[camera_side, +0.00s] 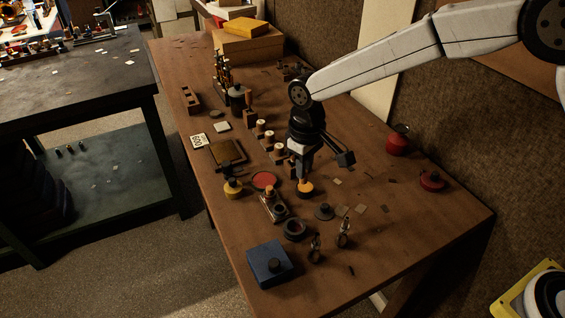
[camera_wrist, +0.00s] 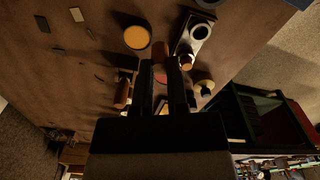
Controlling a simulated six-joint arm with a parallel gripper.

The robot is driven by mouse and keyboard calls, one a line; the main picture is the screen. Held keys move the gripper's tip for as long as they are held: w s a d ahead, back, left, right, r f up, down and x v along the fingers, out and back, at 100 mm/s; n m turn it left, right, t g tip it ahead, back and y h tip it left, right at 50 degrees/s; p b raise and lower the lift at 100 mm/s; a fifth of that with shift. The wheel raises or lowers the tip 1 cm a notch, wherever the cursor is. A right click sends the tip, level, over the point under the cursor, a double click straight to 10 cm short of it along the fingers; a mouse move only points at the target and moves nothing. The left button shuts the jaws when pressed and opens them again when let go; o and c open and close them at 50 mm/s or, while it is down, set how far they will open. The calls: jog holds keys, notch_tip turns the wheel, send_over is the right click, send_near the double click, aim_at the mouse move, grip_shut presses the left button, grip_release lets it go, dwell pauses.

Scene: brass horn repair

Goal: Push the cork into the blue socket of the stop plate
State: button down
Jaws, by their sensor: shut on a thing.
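My gripper (camera_side: 303,178) points down over the table. In the wrist view its two fingers (camera_wrist: 161,75) are shut on a brown cork (camera_wrist: 160,52), whose end shows past the fingertips. In the side view the fingers hide most of the cork. The stop plate (camera_wrist: 190,43) lies beside the gripper, to its left in the side view (camera_side: 272,205). A dark ring-shaped socket (camera_wrist: 200,31) is at one end of the plate; its blue colour is hard to make out. A tan cork-like peg (camera_wrist: 187,61) stands at the plate's other end. The held cork is apart from the socket.
An orange-topped disc (camera_side: 305,188) sits close to the fingertips. A red disc (camera_side: 264,180), a yellow-based jar (camera_side: 233,188) and a dark ring (camera_side: 294,229) surround the plate. A blue block (camera_side: 268,263) is at the near edge. Several pegs on blocks (camera_side: 268,138) stand behind.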

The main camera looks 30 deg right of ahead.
jog(key=a+n, duration=0.1)
jog(key=a, duration=0.5)
jog(key=shift+r, duration=0.3)
jog(key=shift+s, duration=0.15)
jog(key=shift+f, duration=2.4)
jog(key=shift+f, duration=1.45)
jog(key=shift+c, duration=1.2)
grip_release()
notch_tip(320, 180, up, 7)
dwell(0.7)
jog(key=shift+d, duration=0.1)
